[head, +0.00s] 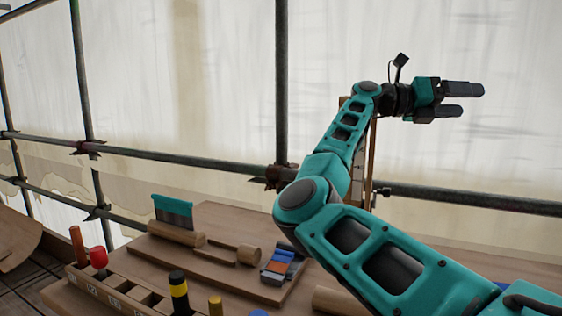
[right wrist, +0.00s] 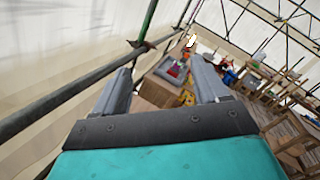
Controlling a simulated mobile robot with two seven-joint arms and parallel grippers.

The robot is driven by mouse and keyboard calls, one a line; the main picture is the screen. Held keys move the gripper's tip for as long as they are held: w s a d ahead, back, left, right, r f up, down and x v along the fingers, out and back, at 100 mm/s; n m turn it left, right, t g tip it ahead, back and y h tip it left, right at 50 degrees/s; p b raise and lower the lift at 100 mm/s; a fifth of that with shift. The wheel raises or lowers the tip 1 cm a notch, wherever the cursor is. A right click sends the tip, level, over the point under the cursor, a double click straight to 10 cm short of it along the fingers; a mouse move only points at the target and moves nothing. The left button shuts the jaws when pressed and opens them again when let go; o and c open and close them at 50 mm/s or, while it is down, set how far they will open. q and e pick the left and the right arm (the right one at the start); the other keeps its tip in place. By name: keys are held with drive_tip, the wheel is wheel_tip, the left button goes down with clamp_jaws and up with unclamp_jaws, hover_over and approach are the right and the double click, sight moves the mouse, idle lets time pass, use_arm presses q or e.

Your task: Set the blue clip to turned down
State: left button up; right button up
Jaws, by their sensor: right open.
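A small piece with blue, grey and orange parts (head: 279,264) lies on the right end of a wooden board on the bench in the head view. I cannot tell for sure whether its blue part is the blue clip, or which way a clip is turned. My right gripper (head: 474,100) is raised high at the right, well away from the bench, with its two dark fingers apart and nothing between them. It also shows in the right wrist view (right wrist: 160,66), open and empty. My left gripper is not in view.
The wooden board bears a turned wooden spindle (head: 176,234) and a teal-topped grey piece (head: 173,209). A compartment rack in front holds a red-topped tool (head: 98,258) and a black-and-yellow one (head: 178,291). Scaffold poles (head: 190,158) run behind. My right arm hides the bench's right side.

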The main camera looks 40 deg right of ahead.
drive_tip(key=w+a+f+n+t+y, duration=0.15)
drive_tip(key=w+f+t, duration=0.25)
drive_tip(key=f, duration=0.4)
drive_tip(key=n+t+y, duration=0.6)
drive_tip(key=t+y, duration=0.2)
drive_tip(key=y, duration=0.4)
hover_over(280, 261)
wheel_tip(280, 261, down, 14)
wheel_tip(280, 261, down, 12)
drive_tip(key=b, duration=0.3)
drive_tip(key=shift+m, duration=0.25)
